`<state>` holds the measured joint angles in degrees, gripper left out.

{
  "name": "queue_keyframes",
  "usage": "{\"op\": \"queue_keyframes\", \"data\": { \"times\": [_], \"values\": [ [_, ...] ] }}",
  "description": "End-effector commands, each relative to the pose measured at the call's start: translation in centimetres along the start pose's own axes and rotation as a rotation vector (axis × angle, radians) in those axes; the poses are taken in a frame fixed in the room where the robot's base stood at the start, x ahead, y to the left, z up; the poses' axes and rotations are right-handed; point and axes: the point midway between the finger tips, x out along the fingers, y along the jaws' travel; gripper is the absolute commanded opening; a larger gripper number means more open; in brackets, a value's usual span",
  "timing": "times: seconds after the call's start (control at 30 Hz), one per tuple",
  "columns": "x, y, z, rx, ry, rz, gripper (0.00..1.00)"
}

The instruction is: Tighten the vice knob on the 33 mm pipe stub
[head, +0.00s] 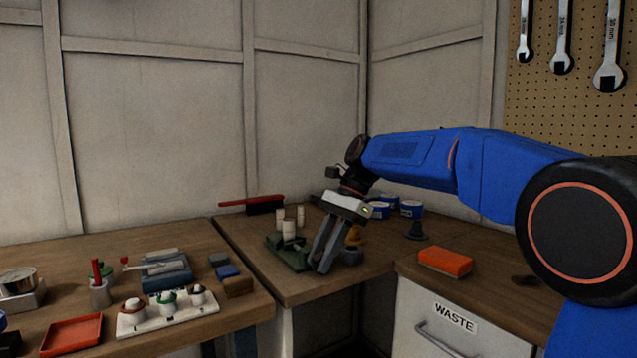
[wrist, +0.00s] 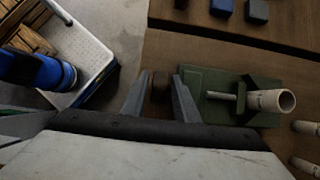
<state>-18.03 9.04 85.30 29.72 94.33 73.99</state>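The green vice (wrist: 195,83) lies right of my gripper (wrist: 160,78) in the wrist view. It holds a cream pipe stub (wrist: 272,100); no size marking is readable. A pale rod points from the vice towards my fingers. A dark brown rounded piece, which looks like the vice knob (wrist: 160,88), shows between my two grey fingers, with a narrow gap on each side. I cannot tell whether they touch it. In the head view, my gripper (head: 322,262) points down just right of the vice (head: 290,258) and its pipe stub (head: 289,229); the knob is hidden there.
Loose pipe stubs (head: 300,216) stand behind the vice. Blue tins (head: 411,209) and a red-handled brush (head: 262,205) are further back. An orange block (head: 445,261) lies right.

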Motion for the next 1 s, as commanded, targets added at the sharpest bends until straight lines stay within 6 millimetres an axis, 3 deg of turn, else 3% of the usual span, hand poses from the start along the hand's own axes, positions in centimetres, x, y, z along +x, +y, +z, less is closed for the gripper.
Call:
{"op": "queue_keyframes", "data": {
  "times": [0.7,1.0],
  "values": [
    [0.9,0.1,0.9,-0.004,0.550,0.002,0.27],
    [-3.6,-0.1,3.4,0.000,0.542,-0.002,0.27]
  ]
}}
